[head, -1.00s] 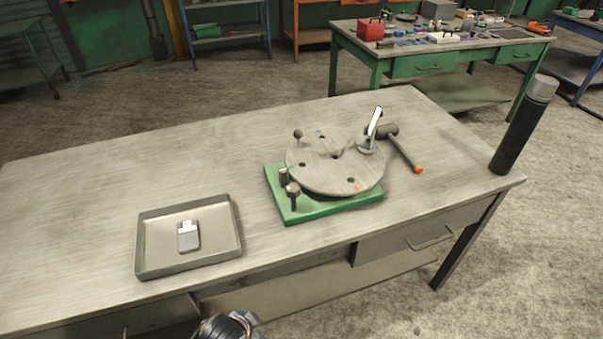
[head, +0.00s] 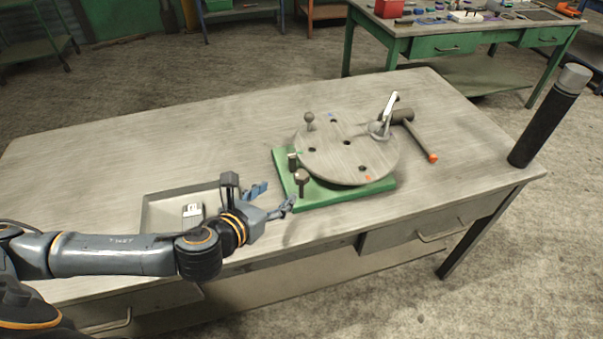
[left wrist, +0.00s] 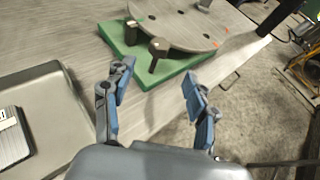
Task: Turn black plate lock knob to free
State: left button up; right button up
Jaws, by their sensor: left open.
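A dark knob (head: 301,177) on a short post stands at the front left corner of the green base (head: 345,193). It also shows in the left wrist view (left wrist: 158,46), ahead of my fingers. A round grey plate with several holes (head: 340,165) lies on the base. My left gripper (head: 277,195) is open and empty, just left of the knob and apart from it. In the left wrist view its two blue fingers (left wrist: 158,70) are spread, with the knob beyond the gap. My right gripper is not in view.
A grey tray (head: 160,203) with a small light object (head: 192,214) is partly hidden behind my left arm. A black cylinder (head: 540,125) stands far right.

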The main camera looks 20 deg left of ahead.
aim_at(300, 176)
pick_arm(q)
jog(key=p+x, duration=0.1)
jog(key=x, duration=1.2)
jog(key=shift+f+p, duration=0.15)
jog(key=shift+p, duration=0.25)
jog(key=c, duration=1.2)
